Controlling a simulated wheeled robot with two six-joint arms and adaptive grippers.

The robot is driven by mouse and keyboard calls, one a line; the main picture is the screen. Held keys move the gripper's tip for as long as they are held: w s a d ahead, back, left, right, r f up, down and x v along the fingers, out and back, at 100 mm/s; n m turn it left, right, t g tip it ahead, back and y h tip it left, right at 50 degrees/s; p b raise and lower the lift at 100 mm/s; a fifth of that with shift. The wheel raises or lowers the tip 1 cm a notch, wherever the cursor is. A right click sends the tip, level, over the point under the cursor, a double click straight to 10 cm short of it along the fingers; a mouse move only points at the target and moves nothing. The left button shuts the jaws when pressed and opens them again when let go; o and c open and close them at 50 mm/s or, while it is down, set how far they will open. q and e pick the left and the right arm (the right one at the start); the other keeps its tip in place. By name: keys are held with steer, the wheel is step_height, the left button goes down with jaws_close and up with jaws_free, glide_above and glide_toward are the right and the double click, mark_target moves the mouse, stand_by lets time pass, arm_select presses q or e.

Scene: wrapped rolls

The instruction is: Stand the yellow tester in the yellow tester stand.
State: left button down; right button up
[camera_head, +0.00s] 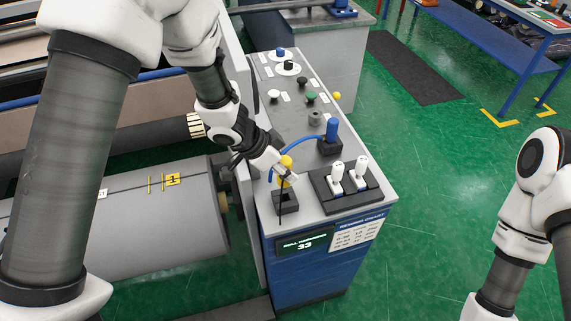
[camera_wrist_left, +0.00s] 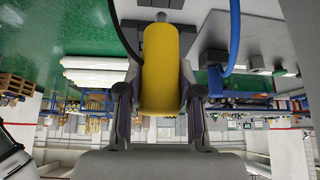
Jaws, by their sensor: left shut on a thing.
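The yellow tester (camera_head: 286,161) is in my left gripper (camera_head: 284,176), above the console top. In the left wrist view the tester (camera_wrist_left: 168,65) is a yellow cylinder with a grey tip, held between the two fingers of the gripper (camera_wrist_left: 157,98). A dark block stand (camera_head: 286,203) sits on the near left corner of the console, just below the gripper in the head view. It looks like the yellow tester's stand, but its opening is partly hidden. I cannot tell the gap between tester and stand. My right gripper is out of view.
A blue tester (camera_head: 332,129) stands in its own dark block right behind, with a blue cable (camera_head: 290,142). A dark base with two white levers (camera_head: 338,178) is to the right. Knobs and buttons line the back of the console. A grey roll (camera_head: 130,230) lies left.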

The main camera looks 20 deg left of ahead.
arm_select(q)
steer(key=shift+s+f, duration=0.1)
steer(key=shift+f, duration=0.5)
steer(key=shift+f+b, duration=0.25)
steer(key=shift+b, duration=0.1)
steer(key=shift+w+f, duration=0.25)
steer(key=shift+w, duration=0.1)
steer(key=shift+s, duration=0.1)
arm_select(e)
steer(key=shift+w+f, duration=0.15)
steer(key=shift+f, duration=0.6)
arm_select(q)
steer(key=shift+s+r, duration=0.1)
steer(key=shift+r, duration=0.05)
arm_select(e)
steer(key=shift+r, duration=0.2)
arm_select(q)
steer(key=shift+p, duration=0.3)
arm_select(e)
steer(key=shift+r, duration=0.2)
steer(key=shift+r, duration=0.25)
